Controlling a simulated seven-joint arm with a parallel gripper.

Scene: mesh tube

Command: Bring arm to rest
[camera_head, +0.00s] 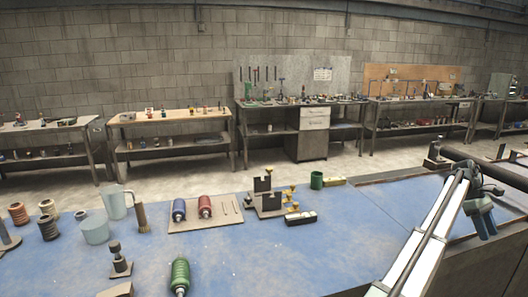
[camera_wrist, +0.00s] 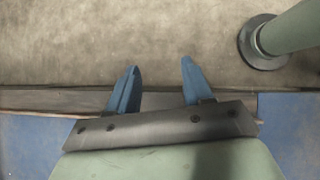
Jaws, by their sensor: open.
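My gripper (camera_head: 484,222) is at the right side of the head view, beyond the end of my white arm links. In the wrist view its two blue fingers (camera_wrist: 155,85) stand apart with nothing between them. It hangs near the right edge of the blue table (camera_head: 340,235). Below the fingers the wrist view shows bare brownish surface and a dark edge strip. No object touches the gripper.
The table's right middle is clear. Workbenches (camera_head: 170,120) line the back wall.

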